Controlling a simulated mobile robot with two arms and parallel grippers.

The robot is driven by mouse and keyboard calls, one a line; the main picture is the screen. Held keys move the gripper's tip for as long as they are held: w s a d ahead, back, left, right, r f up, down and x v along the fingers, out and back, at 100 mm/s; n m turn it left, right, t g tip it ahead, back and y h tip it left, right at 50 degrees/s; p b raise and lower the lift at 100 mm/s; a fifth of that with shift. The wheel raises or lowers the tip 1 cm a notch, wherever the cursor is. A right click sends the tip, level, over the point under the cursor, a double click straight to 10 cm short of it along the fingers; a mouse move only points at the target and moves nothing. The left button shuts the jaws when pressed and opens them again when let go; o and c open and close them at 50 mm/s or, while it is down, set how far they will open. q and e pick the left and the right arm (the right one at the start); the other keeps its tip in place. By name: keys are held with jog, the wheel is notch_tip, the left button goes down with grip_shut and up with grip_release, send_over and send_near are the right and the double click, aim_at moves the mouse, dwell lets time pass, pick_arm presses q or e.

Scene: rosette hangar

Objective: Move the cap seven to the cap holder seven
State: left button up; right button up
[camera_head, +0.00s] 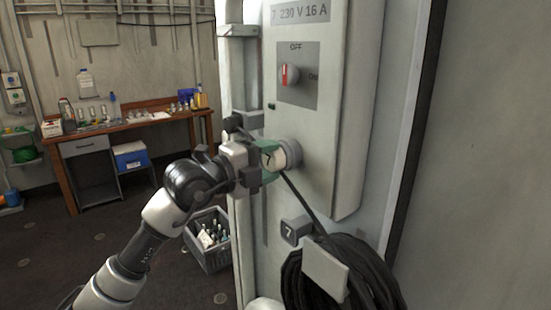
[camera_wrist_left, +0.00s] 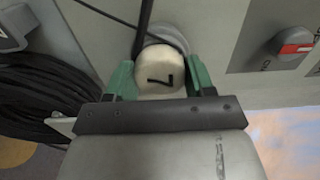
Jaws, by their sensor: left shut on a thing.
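Cap seven (camera_head: 268,159) is a pale round cap marked 7, at the round grey socket (camera_head: 288,153) on the front of the switch box. My left gripper (camera_head: 267,161) is shut on the cap, its green fingers on either side. The cap also shows between the fingers in the left wrist view (camera_wrist_left: 160,74), with the socket rim behind it; I cannot tell whether it is still seated. A grey block marked 7 (camera_head: 294,231), apparently cap holder seven, is on the wall below the box. My right gripper is not in view.
The switch box (camera_head: 340,130) has a red switch (camera_head: 288,75). A dark cable runs from beside the cap to a black coil (camera_head: 370,275) on a pale hanger (camera_head: 325,268). A workbench (camera_head: 125,122) and grey crate (camera_head: 207,258) stand at left.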

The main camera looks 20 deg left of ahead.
pick_arm(q)
jog(key=shift+f, duration=0.1)
jog(key=shift+s+a, duration=0.15)
jog(key=shift+s, duration=0.05)
jog(key=shift+v, duration=1)
jog(key=shift+a, duration=0.15)
jog(key=shift+s, duration=0.15)
jog(key=shift+b+v, duration=0.6)
jog(key=shift+v, duration=1)
